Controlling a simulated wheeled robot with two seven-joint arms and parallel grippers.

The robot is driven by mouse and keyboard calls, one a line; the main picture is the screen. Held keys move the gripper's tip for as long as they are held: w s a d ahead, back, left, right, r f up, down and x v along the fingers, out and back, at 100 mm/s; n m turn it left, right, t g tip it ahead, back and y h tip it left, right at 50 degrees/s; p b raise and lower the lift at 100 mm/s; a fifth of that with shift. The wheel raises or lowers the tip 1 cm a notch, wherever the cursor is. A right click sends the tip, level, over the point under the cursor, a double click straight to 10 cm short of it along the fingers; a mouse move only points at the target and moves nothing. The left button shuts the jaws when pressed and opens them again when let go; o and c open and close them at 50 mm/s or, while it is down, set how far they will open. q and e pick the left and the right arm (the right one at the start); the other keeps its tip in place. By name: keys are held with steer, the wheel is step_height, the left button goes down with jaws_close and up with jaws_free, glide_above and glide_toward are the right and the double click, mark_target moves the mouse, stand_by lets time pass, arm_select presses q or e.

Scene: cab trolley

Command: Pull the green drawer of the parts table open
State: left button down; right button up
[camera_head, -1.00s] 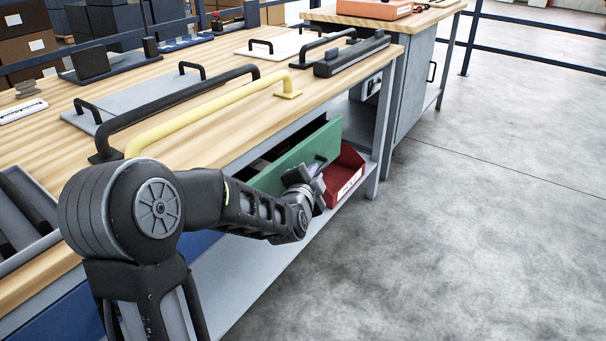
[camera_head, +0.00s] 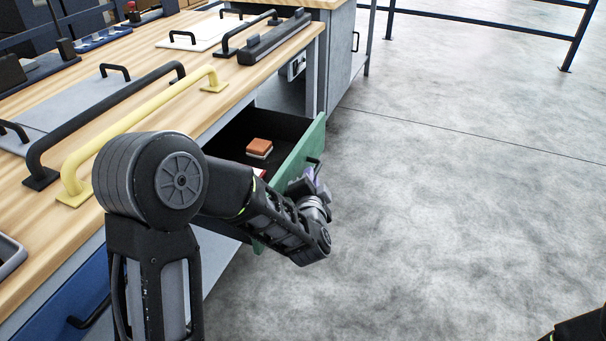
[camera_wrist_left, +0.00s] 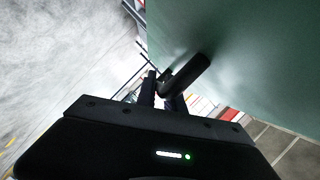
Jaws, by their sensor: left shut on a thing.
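The green drawer (camera_head: 302,150) of the parts table (camera_head: 225,98) stands well open, and its dark inside shows. A small block, orange on top and white below (camera_head: 259,148), lies in it. My left gripper (camera_head: 312,179) is at the outer face of the green front, shut on the black drawer handle (camera_wrist_left: 190,72). The left wrist view shows the fingers (camera_wrist_left: 160,92) around the handle, close to the green face. My left forearm hides the near part of the drawer. A dark piece at the bottom right corner of the head view may be my right arm; its gripper does not show.
A blue drawer (camera_head: 75,308) with a black handle is shut at the lower left. A yellow handle bar (camera_head: 140,125) and black handle bars lie on the table top. The grey floor (camera_head: 440,200) right of the drawer is clear.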

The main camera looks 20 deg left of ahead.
arm_select(q)
steer(key=c, duration=1.5)
jaws_free()
steer(key=shift+o, duration=0.2)
steer(key=shift+s+d, duration=0.1)
steer(key=p+v, duration=0.1)
steer(key=v, duration=0.6)
steer(key=shift+s+p, duration=0.3)
steer(key=shift+p, duration=0.1)
